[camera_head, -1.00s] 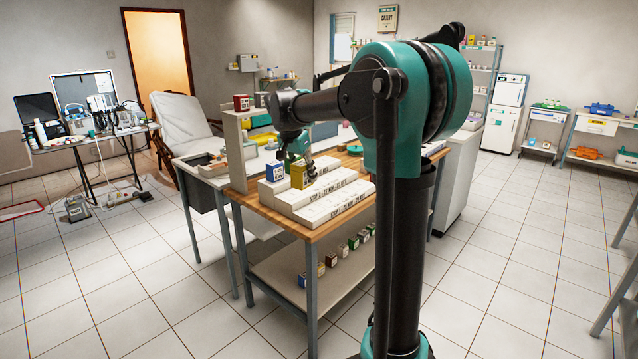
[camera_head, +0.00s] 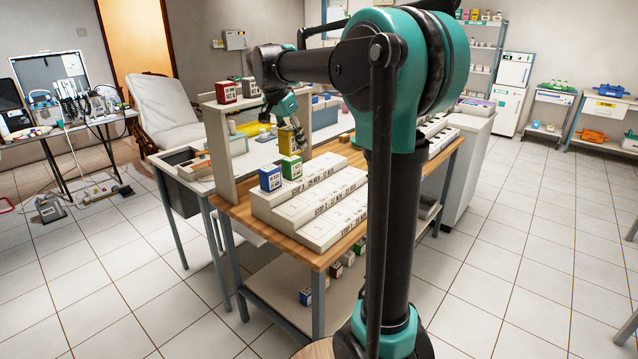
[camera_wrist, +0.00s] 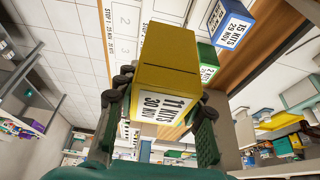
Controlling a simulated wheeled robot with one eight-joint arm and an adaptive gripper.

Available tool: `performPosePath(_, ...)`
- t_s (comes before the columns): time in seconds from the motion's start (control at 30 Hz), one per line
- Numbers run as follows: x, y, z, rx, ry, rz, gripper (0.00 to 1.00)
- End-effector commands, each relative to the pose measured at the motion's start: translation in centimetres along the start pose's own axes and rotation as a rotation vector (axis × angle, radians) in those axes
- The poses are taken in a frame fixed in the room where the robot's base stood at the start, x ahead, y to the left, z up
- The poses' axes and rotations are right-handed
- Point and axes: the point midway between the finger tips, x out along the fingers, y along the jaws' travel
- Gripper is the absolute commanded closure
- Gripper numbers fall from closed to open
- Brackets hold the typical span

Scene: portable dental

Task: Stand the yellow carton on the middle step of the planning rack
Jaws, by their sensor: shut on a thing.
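The yellow carton (camera_head: 289,142) is held in my gripper (camera_head: 297,132), above the far side of the white stepped planning rack (camera_head: 322,226). In the wrist view the carton (camera_wrist: 165,65) fills the space between my fingers, its label reading 11 KITS, 30 NOV. The rack's middle step (camera_head: 303,207) looks bare. On the top step stand a blue carton (camera_head: 270,177) and a green carton (camera_head: 291,167), side by side. The wrist view shows the blue carton (camera_wrist: 232,22) and part of the green one (camera_wrist: 207,63) beyond the held carton.
The rack stands on a wooden-topped table (camera_head: 330,259). A raised shelf behind it bears a red carton (camera_head: 226,91) and a grey carton (camera_head: 250,88). Several small cartons sit on the lower shelf. A white counter with a yellow tray lies behind.

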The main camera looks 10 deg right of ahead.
Motion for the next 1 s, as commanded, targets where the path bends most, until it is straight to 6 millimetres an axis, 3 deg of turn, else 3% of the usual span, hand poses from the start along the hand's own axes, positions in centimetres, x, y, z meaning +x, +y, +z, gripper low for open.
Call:
performPosePath(0.17, 2.0, 0.0, 0.8, 0.000, 0.000, 0.000, 0.91)
performPosePath(0.7, 13.4, 0.0, 5.5, 0.000, 0.000, 0.000, 0.91)
performPosePath(1.0, 15.6, 0.0, 6.4, 0.000, 0.000, 0.000, 0.91)
